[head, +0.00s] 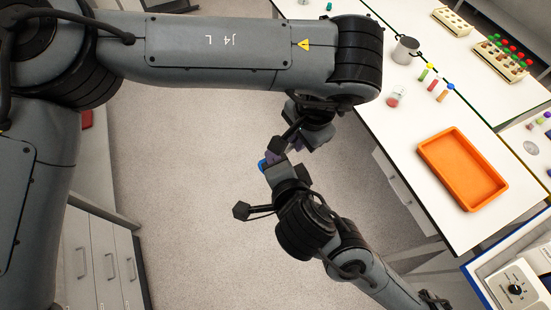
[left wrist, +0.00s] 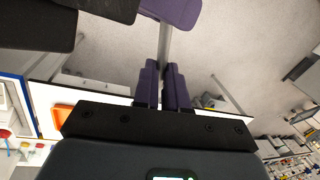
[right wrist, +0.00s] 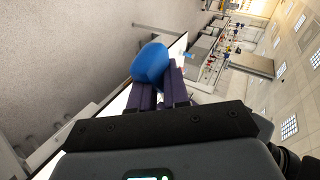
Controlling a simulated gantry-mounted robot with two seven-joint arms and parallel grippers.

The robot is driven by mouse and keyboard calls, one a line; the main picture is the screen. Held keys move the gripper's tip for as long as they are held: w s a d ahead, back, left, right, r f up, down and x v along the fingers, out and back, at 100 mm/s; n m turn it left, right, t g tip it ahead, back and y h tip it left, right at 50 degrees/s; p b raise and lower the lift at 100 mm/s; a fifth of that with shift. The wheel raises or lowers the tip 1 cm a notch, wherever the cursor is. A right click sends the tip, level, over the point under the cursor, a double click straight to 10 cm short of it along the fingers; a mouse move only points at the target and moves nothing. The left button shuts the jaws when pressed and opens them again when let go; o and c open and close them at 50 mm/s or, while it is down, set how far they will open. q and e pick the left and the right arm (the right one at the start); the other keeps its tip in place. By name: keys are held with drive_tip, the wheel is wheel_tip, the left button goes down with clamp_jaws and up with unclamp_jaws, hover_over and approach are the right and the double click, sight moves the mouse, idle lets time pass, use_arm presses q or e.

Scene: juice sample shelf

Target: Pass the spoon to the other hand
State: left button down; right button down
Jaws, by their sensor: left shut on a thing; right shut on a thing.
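The spoon is held by both grippers at once, in the air over the floor. Its blue bowl shows in the head view (head: 262,165) and large in the right wrist view (right wrist: 152,63), just beyond the right fingers. Its thin grey handle (left wrist: 164,45) shows in the left wrist view, running from the left fingers up to the right gripper's purple finger. My left gripper (left wrist: 163,90) is shut on the handle. My right gripper (right wrist: 158,90) is shut on the spoon near the bowl. The grip points are partly hidden by the fingers.
Drawers (head: 92,262) stand at lower left. Open floor (head: 190,200) lies below the grippers.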

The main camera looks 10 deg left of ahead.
use_arm(q)
drive_tip(key=c, duration=1.1)
unclamp_jaws()
drive_tip(key=shift+r, duration=0.2)
